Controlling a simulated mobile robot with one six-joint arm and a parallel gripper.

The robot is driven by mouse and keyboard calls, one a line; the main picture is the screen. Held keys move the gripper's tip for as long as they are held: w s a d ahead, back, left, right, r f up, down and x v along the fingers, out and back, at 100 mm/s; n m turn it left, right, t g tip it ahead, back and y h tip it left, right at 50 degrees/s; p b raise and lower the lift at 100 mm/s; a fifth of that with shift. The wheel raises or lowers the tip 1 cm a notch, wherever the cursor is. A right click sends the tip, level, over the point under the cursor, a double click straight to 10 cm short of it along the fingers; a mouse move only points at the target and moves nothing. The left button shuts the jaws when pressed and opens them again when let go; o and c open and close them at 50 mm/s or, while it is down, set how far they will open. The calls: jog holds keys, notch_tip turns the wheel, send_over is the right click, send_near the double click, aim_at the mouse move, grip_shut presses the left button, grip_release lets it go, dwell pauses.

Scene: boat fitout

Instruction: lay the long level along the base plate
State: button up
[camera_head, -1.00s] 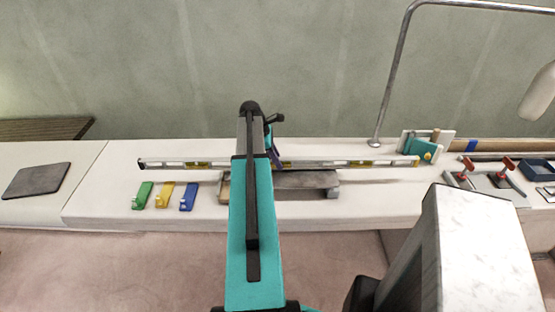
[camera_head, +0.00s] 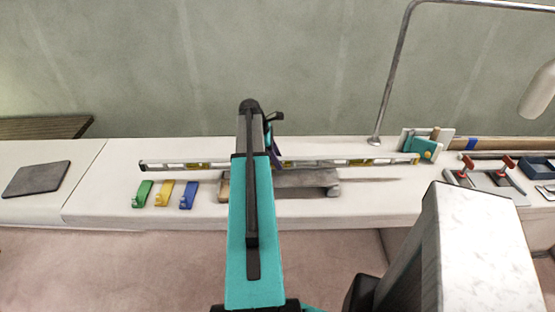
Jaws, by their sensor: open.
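The long level (camera_head: 330,163), silver with yellow vial windows, lies left to right across the bench. Its middle is hidden behind my arm. The grey base plate (camera_head: 295,182) is just in front of the level and parallel to it; my arm covers part of it. I cannot tell whether the level touches or rests on the plate. My gripper (camera_head: 276,158) is at the level's middle, mostly hidden by my arm; a dark finger shows beside the level. It is open, and its contact with the level is unclear.
Green (camera_head: 143,193), yellow (camera_head: 164,193) and blue (camera_head: 188,194) small tools lie front left. A dark mat (camera_head: 37,179) is far left. A teal-faced block (camera_head: 421,148) stands near the level's right end. A metal rail post (camera_head: 377,138) rises behind, and red-handled clamps (camera_head: 467,165) sit right.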

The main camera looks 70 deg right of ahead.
jog(key=b+v, duration=0.2)
jog(key=v, duration=1.1)
jog(key=shift+r, duration=0.35)
jog(key=shift+w, duration=0.1)
